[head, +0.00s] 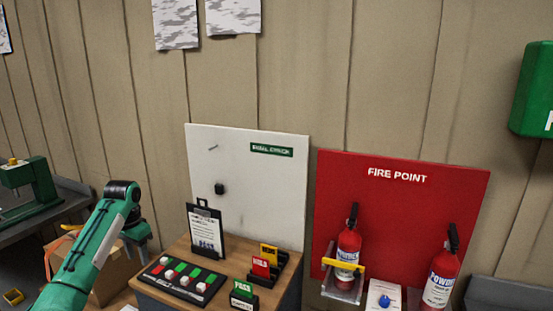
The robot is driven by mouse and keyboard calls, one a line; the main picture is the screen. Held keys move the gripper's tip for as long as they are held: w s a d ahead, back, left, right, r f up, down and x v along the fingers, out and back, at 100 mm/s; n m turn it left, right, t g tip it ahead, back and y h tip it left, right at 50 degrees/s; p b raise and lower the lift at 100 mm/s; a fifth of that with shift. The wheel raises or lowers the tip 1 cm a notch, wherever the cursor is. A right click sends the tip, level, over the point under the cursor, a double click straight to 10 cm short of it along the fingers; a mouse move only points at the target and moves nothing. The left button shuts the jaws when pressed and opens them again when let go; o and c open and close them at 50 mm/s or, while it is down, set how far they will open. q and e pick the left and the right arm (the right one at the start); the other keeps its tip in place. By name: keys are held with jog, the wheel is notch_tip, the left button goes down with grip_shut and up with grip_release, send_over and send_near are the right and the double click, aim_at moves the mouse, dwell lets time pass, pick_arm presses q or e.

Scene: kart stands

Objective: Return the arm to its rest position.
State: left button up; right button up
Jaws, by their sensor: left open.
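My left arm (90,250), green with a black wrist joint, comes in from the lower left. Its gripper (136,250) hangs downward, open, with nothing seen between the fingers. It appears in front of a cardboard box (118,272) and left of the wooden table (177,247). I cannot tell its exact height or distance from the box. My right arm and gripper are not in view.
The table holds a clipboard (206,233), a black board (181,281) with coloured tiles, and red, yellow and green cards. A white panel (260,190) stands behind. Extinguishers (348,247) stand at the red fire point board (400,205). A green machine (30,185) is far left.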

pick_arm(q)
jog(key=s+d+f+t, duration=0.1)
jog(key=s+d+f, duration=0.6)
jog(key=s+f, duration=0.3)
jog(key=s+d+f, duration=0.7)
jog(key=s+f, duration=0.2)
jog(key=f, duration=0.3)
jog(key=s+d+r+n+t, duration=0.1)
jog(key=s+r, duration=0.1)
jog(key=s, duration=1.1)
jog(key=s+d+r+n+t, duration=0.1)
jog(key=s+d+n+t, duration=0.1)
jog(key=s, duration=1.1)
notch_tip(320, 180, down, 29)
jog(key=g, duration=0.2)
jog(key=s+a+f, duration=0.1)
jog(key=s+f, duration=0.9)
jog(key=s+a+f+g, duration=0.1)
jog(key=s+a+f, duration=0.1)
jog(key=s+f, duration=0.8)
jog(key=shift+s+a+f+m, duration=0.2)
jog(key=shift+a+f+m, duration=0.15)
jog(key=shift+f, duration=0.4)
